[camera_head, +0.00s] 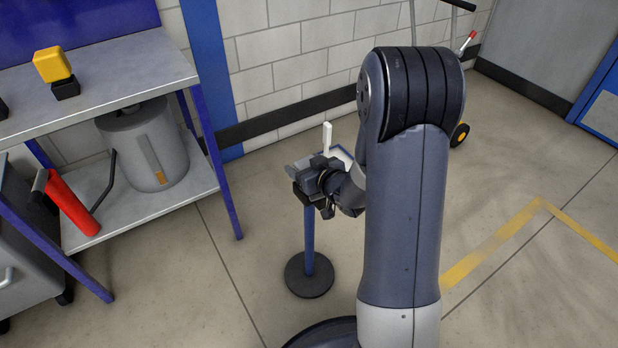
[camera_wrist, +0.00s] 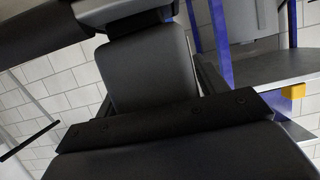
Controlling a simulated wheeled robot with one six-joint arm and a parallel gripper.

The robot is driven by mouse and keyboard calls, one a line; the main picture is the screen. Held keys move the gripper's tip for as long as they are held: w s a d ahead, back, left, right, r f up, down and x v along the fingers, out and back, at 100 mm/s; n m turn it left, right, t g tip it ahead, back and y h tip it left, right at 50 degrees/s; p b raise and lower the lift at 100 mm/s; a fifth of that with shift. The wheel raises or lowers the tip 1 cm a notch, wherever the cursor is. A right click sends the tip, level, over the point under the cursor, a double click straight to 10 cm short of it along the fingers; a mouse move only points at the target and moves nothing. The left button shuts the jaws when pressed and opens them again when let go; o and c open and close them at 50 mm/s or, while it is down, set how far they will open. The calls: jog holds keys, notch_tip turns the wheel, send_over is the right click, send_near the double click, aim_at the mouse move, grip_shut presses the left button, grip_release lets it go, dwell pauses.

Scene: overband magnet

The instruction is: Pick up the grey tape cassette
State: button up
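I cannot clearly make out a grey tape cassette in either view. A small stand with a blue post (camera_head: 309,238) and a round dark base stands on the floor in the head view. A white upright piece (camera_head: 327,139) shows at its top, behind my gripper. My gripper (camera_head: 303,184) is at the height of the stand's top, and partly hides it. I cannot tell whether it touches anything or how far its fingers are apart. In the wrist view large dark shapes fill the middle and hide what lies beyond.
A workbench (camera_head: 110,80) on the left carries a yellow block (camera_head: 52,64) on a black base. Its lower shelf holds a grey canister (camera_head: 145,145) and a red cylinder (camera_head: 72,203). A trolley wheel (camera_head: 460,135) is behind my arm. The floor at right is clear.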

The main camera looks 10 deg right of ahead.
jog(key=c, duration=0.8)
jog(key=shift+c, duration=0.2)
